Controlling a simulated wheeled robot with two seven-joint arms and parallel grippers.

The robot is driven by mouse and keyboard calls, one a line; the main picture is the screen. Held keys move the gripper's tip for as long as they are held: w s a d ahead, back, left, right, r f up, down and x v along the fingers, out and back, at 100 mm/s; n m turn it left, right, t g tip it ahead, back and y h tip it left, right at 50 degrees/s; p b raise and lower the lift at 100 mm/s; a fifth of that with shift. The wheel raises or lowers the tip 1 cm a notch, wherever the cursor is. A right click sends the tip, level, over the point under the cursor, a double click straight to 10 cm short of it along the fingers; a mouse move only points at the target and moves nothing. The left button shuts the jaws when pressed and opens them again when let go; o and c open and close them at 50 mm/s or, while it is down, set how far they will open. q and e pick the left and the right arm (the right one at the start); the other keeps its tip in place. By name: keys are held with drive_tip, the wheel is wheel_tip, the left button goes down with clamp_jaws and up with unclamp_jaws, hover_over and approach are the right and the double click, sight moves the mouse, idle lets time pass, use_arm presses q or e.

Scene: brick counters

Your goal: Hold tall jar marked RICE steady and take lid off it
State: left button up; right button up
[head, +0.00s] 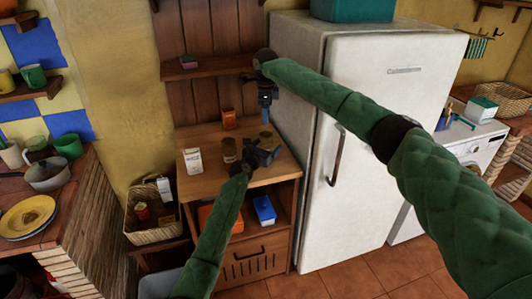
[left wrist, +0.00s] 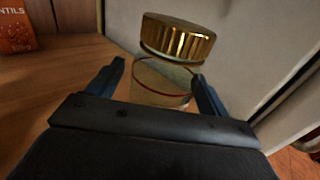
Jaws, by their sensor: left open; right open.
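A clear glass jar (left wrist: 160,82) with a gold ribbed lid (left wrist: 178,38) on top stands between the fingers of my left gripper (left wrist: 160,75) in the left wrist view. A red line rings its glass; no RICE marking is readable. In the head view this jar (head: 265,138) shows just behind my left gripper (head: 266,156), on the wooden cabinet top (head: 205,138). The left fingers are open around it. My right gripper (head: 266,101) is open and empty, pointing down above and behind the jar. Another jar (head: 229,150) stands to the left.
An orange box (head: 229,119), marked like lentils in the left wrist view (left wrist: 15,28), stands at the back. A white carton (head: 193,161) stands at the left of the cabinet top. The white fridge (head: 340,110) rises close on the right. A wall shelf (head: 205,69) hangs behind.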

use_arm(q)
drive_tip(key=shift+w+d, duration=0.2)
drive_tip(key=shift+w, duration=0.2)
